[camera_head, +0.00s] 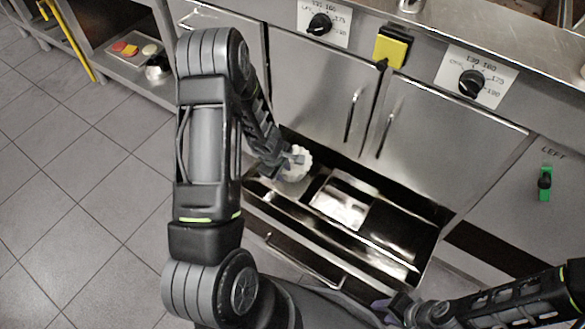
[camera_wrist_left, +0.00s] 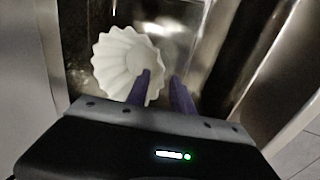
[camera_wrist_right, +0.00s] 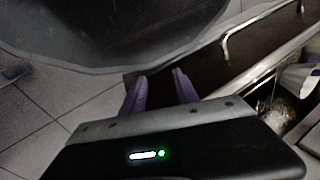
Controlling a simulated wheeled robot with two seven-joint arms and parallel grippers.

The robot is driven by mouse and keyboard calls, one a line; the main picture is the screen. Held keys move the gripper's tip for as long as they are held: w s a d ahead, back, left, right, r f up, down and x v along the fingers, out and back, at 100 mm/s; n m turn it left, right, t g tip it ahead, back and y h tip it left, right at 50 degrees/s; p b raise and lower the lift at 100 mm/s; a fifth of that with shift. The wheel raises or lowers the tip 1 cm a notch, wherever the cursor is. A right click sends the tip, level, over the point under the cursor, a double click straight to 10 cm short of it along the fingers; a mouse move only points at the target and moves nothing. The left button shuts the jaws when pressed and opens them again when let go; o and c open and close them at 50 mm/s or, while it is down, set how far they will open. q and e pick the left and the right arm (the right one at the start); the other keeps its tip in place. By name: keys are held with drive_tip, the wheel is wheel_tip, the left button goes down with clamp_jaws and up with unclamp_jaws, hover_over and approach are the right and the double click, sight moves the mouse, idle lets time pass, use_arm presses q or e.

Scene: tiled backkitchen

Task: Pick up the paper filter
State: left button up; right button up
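The white fluted paper filter (camera_head: 297,165) is at the left end of the open metal drawer in the head view. In the left wrist view the filter (camera_wrist_left: 114,58) shows its ribbed cup shape left of centre. My left gripper (camera_wrist_left: 160,76) is open at its right side. One finger overlaps the filter and its rim reaches into the gap between the fingers; I cannot tell whether they touch. In the head view my left gripper (camera_head: 284,164) reaches down at the filter. My right gripper (camera_wrist_right: 159,76) is open and empty, low and away from the filter.
The open drawer (camera_head: 400,245) has shiny metal trays and walls around the filter. Steel cabinet doors (camera_head: 440,150) with handles rise behind it. A shelf (camera_head: 125,65) with coloured items stands at upper left. Tiled floor (camera_head: 80,190) is clear at left.

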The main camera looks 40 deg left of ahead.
sight(284, 175)
use_arm(q)
drive_tip(key=b+x, duration=0.1)
drive_tip(key=x, duration=0.2)
drive_tip(key=shift+f, duration=0.3)
drive_tip(key=shift+r, duration=0.1)
drive_tip(key=shift+c, duration=0.5)
clamp_jaws()
